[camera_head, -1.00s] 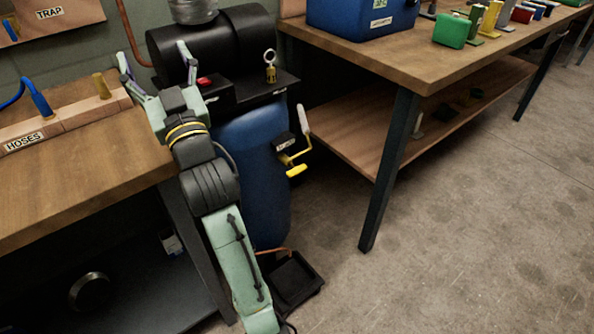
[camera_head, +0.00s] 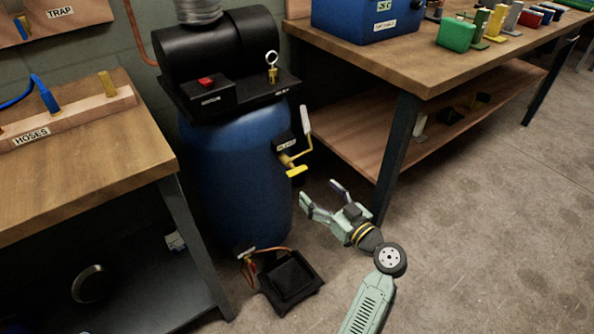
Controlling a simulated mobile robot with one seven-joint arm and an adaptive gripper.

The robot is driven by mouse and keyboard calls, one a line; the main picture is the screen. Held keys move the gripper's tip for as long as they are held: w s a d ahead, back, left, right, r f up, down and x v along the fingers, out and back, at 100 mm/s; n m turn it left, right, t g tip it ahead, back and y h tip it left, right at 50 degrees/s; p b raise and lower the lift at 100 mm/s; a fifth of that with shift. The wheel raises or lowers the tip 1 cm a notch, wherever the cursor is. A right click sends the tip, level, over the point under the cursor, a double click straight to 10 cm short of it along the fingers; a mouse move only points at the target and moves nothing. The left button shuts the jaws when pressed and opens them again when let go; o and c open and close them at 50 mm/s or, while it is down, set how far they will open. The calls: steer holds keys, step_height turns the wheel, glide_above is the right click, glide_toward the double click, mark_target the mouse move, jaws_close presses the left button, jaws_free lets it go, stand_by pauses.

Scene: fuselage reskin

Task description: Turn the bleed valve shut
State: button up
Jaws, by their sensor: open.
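A blue compressor tank (camera_head: 225,185) stands upright between the two benches. On its right side is a yellow valve with a T-shaped handle (camera_head: 297,171) on a bent yellow pipe, under a small black label block (camera_head: 285,143); the label is too small to read surely. I take this to be the bleed valve. A pale grey cylinder (camera_head: 306,120) tops the pipe. My gripper (camera_head: 320,191) is open and empty. Its fingers point up and left, below and to the right of the yellow handle in the picture, apart from it.
A black tray (camera_head: 291,281) with a copper pipe (camera_head: 262,252) lies at the tank's foot. The right bench's leg (camera_head: 398,155) stands close behind my gripper. The HOSES bench (camera_head: 75,170) is at left. A red switch (camera_head: 206,82) and ring-topped brass fitting (camera_head: 272,70) sit on top.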

mark_target(299, 173)
steer(key=p+x, duration=0.2)
steer(key=x, duration=0.7)
steer(key=shift+r, duration=0.1)
steer(key=shift+p+x, duration=0.35)
steer(key=shift+x, duration=0.5)
steer(key=shift+c, duration=0.2)
steer(key=shift+s, duration=0.1)
steer(key=c, duration=1.1)
